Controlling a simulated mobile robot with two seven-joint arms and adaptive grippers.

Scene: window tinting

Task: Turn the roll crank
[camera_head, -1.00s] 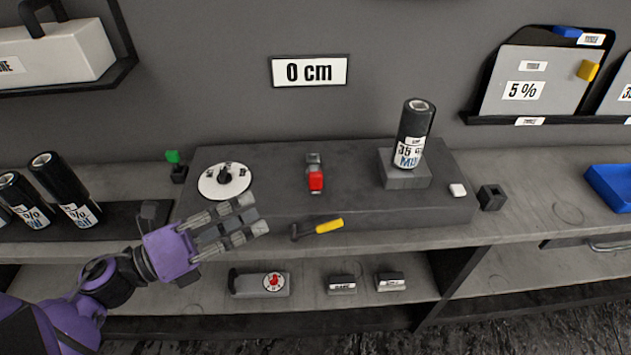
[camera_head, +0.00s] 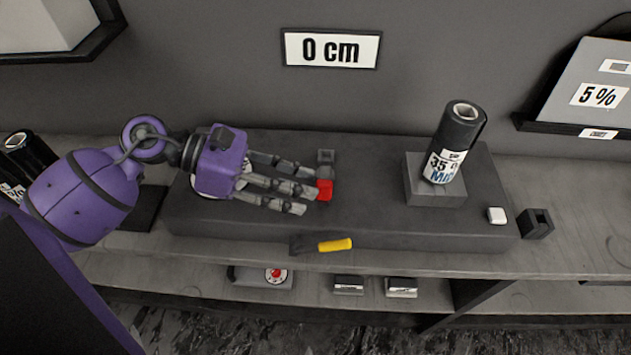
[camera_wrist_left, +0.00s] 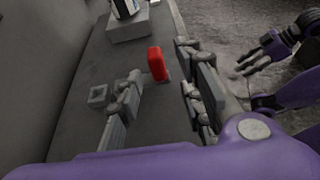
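The roll crank has a yellow handle (camera_head: 335,245) at the front edge of a dark grey station (camera_head: 380,215). Its dark arm runs left from the handle. My left gripper (camera_head: 312,196) is above the station top, behind and left of the handle, with its fingers pointing right. A red block (camera_head: 324,189) shows at its fingertips. In the left wrist view the red block (camera_wrist_left: 156,63) lies ahead, between the spread fingers; I cannot tell if they touch it. The left gripper is open. My right gripper (camera_wrist_left: 262,55) shows at right in the left wrist view, fingers apart.
A black 35 % film roll (camera_head: 455,145) stands tilted on a grey block (camera_head: 428,190) at the station's right. A white piece (camera_head: 496,215) and a dark holder (camera_head: 536,223) are at the right end. A "0 cm" sign (camera_head: 331,49) hangs behind.

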